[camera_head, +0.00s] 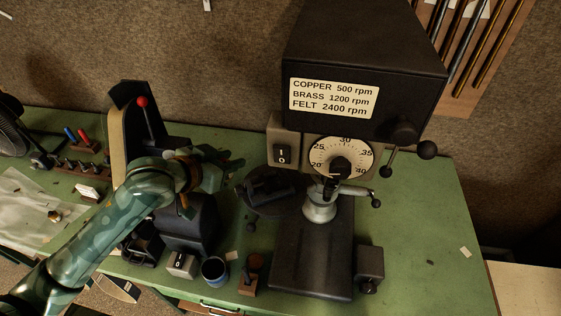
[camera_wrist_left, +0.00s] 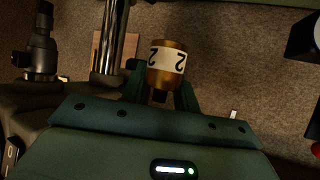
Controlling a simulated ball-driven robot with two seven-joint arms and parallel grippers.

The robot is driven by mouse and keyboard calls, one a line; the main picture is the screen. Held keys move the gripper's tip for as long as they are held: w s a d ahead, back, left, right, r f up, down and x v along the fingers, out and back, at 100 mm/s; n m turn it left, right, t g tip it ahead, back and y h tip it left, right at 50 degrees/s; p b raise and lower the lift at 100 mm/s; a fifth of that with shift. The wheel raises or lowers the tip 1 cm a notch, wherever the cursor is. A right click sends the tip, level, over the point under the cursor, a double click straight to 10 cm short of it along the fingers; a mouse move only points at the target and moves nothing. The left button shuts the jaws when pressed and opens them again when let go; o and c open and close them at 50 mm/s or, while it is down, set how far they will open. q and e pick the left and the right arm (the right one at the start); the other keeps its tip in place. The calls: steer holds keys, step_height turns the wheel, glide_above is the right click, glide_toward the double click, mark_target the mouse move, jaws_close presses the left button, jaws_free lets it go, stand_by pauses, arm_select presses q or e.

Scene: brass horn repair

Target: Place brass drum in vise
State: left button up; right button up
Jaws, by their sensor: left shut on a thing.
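My left gripper (camera_head: 228,171) is over the green bench, left of the drill press. It is shut on a brass drum (camera_wrist_left: 167,58) with a white band marked "2", which shows between the fingers in the left wrist view. The drum cannot be made out in the head view. A dark vise (camera_head: 268,186) sits on the round table of the drill press, just right of the gripper and apart from it. My right gripper is not in view.
The drill press (camera_head: 365,75) with its speed dial (camera_head: 341,158) and lever stands right of the vise. A belt machine with a red-knobbed lever (camera_head: 142,102) stands behind my left arm. A blue cup (camera_head: 214,270) and a small wooden block (camera_head: 250,280) stand near the front edge.

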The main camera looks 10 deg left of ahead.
arm_select(q)
steer(key=w+d+f, duration=0.4)
steer(key=w+d, duration=0.2)
steer(key=w, duration=0.1)
glide_above(277, 180)
steer(key=f, duration=0.4)
steer(key=shift+s+a+f, duration=0.15)
steer(key=shift+a+f, duration=0.1)
steer(key=shift+f, duration=0.05)
steer(key=shift+d+f, duration=0.15)
steer(key=shift+f, duration=0.1)
steer(key=shift+w+d+f+b, duration=0.1)
steer(key=shift+w+f+b, duration=0.1)
steer(key=shift+f, duration=0.7)
steer(key=shift+w+f+b, duration=0.1)
steer(key=shift+f+b, duration=0.05)
steer(key=shift+f, duration=0.75)
steer(key=shift+s+f, duration=0.1)
steer(key=shift+f, duration=0.1)
steer(key=o, duration=1.1)
steer(key=shift+c, duration=0.2)
